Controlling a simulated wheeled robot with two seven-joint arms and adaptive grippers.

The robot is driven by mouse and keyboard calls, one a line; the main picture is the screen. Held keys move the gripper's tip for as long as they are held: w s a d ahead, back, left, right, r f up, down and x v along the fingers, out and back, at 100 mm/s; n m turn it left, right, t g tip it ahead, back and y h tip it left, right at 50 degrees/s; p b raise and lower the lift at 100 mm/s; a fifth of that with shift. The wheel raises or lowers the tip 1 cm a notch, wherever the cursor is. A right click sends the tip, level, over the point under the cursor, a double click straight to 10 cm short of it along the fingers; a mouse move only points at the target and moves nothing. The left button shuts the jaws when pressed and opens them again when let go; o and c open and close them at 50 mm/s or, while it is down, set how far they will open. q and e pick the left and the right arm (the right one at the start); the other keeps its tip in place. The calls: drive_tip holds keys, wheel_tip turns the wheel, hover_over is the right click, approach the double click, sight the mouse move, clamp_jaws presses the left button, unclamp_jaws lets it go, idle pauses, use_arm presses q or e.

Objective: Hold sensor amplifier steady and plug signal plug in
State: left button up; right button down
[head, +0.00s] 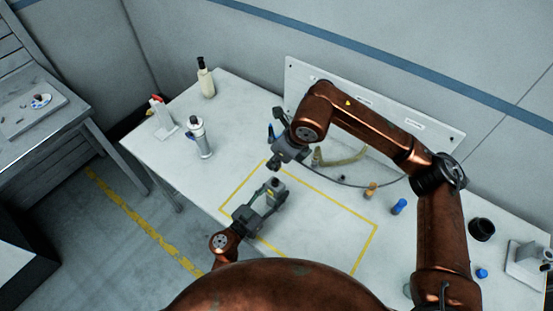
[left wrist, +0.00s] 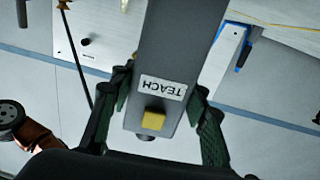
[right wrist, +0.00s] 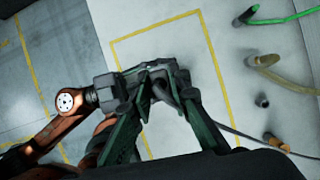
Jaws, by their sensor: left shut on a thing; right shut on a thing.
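The sensor amplifier (left wrist: 160,45) is a grey box with a TEACH label and a yellow button. My left gripper (head: 268,198) is shut on it, one finger on each side, inside the yellow outline. My right gripper (head: 278,158) is shut just above and behind the amplifier in the head view. In the right wrist view the signal plug (right wrist: 166,93) sits between my right fingers, mostly hidden by them. A dark cable (head: 345,182) runs away to the right. The plug's tip and the amplifier's socket are hidden, so I cannot tell whether they touch.
A white panel (head: 440,133) stands along the back of the table. A spray can (head: 200,138), a pale bottle (head: 205,80) and a red-topped bottle (head: 161,120) stand at left. An orange-brown piece (head: 371,190), a blue piece (head: 399,206) and a black cup (head: 481,229) stand at right.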

sight(276, 171)
drive_tip(key=shift+f, duration=0.1)
drive_tip(key=shift+f, duration=2.8)
drive_tip(key=shift+f, duration=1.1)
drive_tip(key=c, duration=1.7)
unclamp_jaws()
drive_tip(key=shift+c, duration=0.2)
drive_tip(key=v, duration=1.2)
use_arm(q)
drive_tip(key=o, duration=1.5)
drive_tip(key=shift+c, duration=0.2)
